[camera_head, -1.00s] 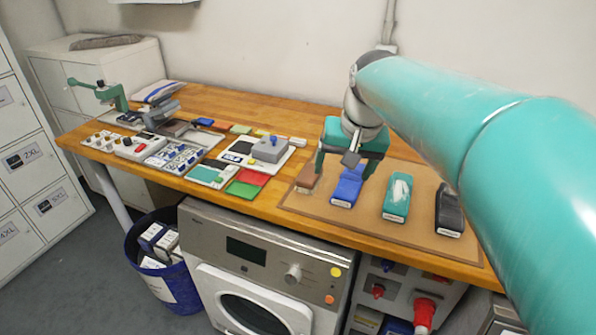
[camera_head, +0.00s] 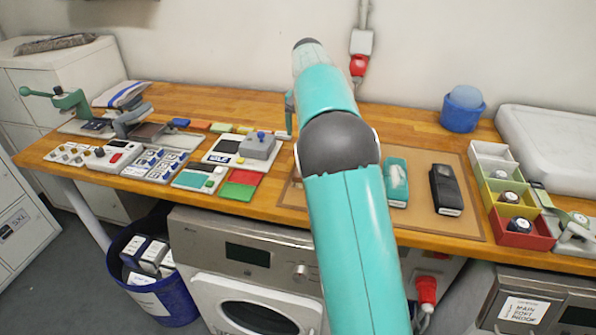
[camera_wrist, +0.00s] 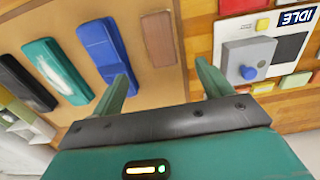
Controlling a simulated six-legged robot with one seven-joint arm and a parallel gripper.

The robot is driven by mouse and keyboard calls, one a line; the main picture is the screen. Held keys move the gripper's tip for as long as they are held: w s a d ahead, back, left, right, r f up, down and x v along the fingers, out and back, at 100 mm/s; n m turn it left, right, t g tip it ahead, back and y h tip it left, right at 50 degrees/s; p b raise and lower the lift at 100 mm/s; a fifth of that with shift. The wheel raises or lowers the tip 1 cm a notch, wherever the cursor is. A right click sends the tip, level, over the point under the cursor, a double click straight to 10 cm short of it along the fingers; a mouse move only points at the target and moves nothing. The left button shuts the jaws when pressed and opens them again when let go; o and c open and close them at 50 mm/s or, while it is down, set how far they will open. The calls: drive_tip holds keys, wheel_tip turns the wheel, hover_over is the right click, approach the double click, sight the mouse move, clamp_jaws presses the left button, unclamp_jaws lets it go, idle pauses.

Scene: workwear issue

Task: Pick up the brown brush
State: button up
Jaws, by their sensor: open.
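The brown brush (camera_wrist: 160,39) lies on the tan mat in the wrist view, at the mat's edge beside the blue brush (camera_wrist: 101,45). My gripper (camera_wrist: 163,74) is open and empty, its two fingers apart below the brown brush in the picture. The brush lies between the lines of the fingers, apart from both. In the head view my arm covers the brown and blue brushes almost wholly, and only a small part of my gripper (camera_head: 290,112) shows beside the arm.
The teal brush (camera_head: 396,182) and black brush (camera_head: 446,188) lie on the mat (camera_head: 420,222). A grey device with a blue button (camera_head: 258,146) stands to the left. Coloured bins (camera_head: 525,238) and a blue tub (camera_head: 462,112) stand to the right.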

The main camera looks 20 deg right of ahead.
wheel_tip(320, 180, down, 14)
drive_tip(key=shift+a+f, duration=0.1)
drive_tip(key=c, duration=1.2)
drive_tip(key=shift+o, duration=0.2)
drive_tip(key=shift+w, duration=0.1)
